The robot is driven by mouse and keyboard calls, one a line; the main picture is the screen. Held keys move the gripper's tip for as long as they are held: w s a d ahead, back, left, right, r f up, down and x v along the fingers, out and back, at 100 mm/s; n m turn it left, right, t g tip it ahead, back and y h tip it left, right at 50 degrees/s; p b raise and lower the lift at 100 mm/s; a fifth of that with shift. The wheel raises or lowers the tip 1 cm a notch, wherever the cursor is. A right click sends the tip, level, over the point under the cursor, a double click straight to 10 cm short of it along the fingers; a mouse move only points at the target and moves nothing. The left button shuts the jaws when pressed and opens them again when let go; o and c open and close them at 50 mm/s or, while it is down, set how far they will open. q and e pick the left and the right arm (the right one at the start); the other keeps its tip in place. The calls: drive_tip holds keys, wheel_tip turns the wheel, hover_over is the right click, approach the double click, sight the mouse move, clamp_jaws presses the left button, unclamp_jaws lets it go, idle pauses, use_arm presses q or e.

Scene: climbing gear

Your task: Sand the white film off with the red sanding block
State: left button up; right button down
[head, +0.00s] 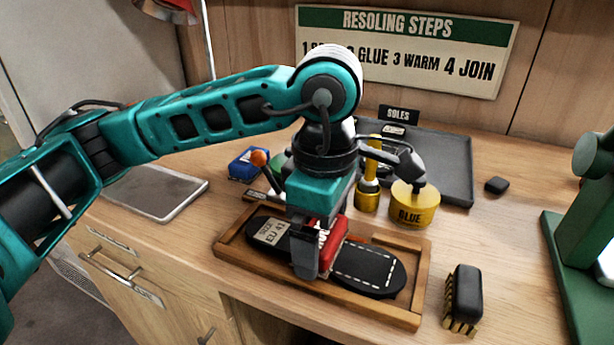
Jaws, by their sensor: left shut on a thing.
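My left gripper (318,250) points down over the wooden tray (226,246) and is shut on the red sanding block (332,245). The block is low over the middle of a black sole (374,270) that lies in the tray. I cannot tell whether the block touches the sole. A pale label reading EU 43 (271,231) is on the sole's left end, and a white dashed line runs around its right part. A little white shows beside the block, partly hidden by the gripper; I cannot tell whether it is film. My right gripper is not in view.
A yellow glue pot (414,205) and a yellow-handled tool (368,187) stand behind the tray. A black-topped brush (463,300) is at the right front. A green machine (585,240) stands at the right edge. A grey plate (155,192) lies at left.

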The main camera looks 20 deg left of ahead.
use_arm(q)
drive_tip(key=r, duration=0.2)
drive_tip(key=r+p, duration=0.1)
drive_tip(key=r, duration=0.1)
drive_tip(key=shift+d, duration=0.2)
drive_tip(key=shift+a+r+p, duration=0.1)
drive_tip(key=shift+r+p, duration=0.45)
drive_tip(key=shift+r, duration=0.5)
drive_tip(key=shift+r+p, duration=0.85)
drive_tip(key=shift+r, duration=0.25)
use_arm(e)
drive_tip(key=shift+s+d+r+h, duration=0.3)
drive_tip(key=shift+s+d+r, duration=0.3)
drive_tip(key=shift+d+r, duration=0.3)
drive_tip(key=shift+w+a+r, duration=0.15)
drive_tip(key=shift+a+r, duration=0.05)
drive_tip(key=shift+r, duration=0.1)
